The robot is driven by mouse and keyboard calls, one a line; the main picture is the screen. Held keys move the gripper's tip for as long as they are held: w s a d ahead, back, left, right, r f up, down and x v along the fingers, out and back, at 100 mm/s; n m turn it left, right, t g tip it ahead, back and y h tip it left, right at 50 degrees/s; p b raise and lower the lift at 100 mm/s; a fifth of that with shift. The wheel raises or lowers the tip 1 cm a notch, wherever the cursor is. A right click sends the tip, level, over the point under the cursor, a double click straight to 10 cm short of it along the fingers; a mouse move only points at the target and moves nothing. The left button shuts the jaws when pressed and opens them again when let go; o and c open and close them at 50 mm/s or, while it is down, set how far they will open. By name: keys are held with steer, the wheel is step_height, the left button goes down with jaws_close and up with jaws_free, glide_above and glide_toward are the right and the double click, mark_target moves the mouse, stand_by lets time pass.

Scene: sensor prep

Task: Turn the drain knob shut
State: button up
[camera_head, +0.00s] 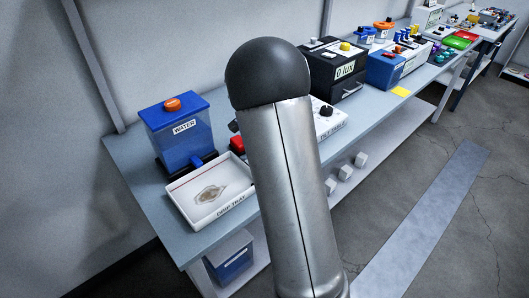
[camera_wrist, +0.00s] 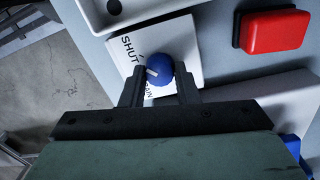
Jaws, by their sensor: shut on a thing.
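The drain knob (camera_wrist: 160,66) is small, round and blue, with a white mark on its left side, in the wrist view. It sits on a white plate (camera_wrist: 183,45) lettered "SHUT" at upper left, with partly covered letters ending in "AIN" below. My gripper (camera_wrist: 159,75) has one dark finger on each side of the knob and is shut on it. The white mark points toward the lower left, not clearly at the "SHUT" lettering. In the head view my arm stands in front, and the knob and gripper are hidden.
A red button (camera_wrist: 273,31) is right of the plate, and a white tray-like part (camera_wrist: 150,8) lies above it. In the head view a blue water tank (camera_head: 182,142) and a white drip tray (camera_head: 183,216) stand on the bench (camera_head: 128,160). A black lux box (camera_head: 325,75) is behind my arm.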

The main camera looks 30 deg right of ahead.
steer(key=o, duration=1)
steer(key=r, duration=1.7)
steer(key=shift+w+r, duration=0.25)
steer(key=shift+w, duration=0.15)
steer(key=s+a+f+n, duration=0.3)
steer(key=s+a+n, duration=0.2)
steer(key=s, duration=0.4)
steer(key=s+a+f+n, duration=0.4)
steer(key=s+a+n, duration=0.1)
steer(key=s+n, duration=0.2)
steer(key=s+a+f+n, duration=0.4)
steer(key=s+a+n, duration=0.1)
steer(key=s, duration=0.5)
steer(key=shift+s+a+n+t, duration=0.2)
steer(key=shift+s+n+t, duration=0.2)
steer(key=shift+n, duration=0.1)
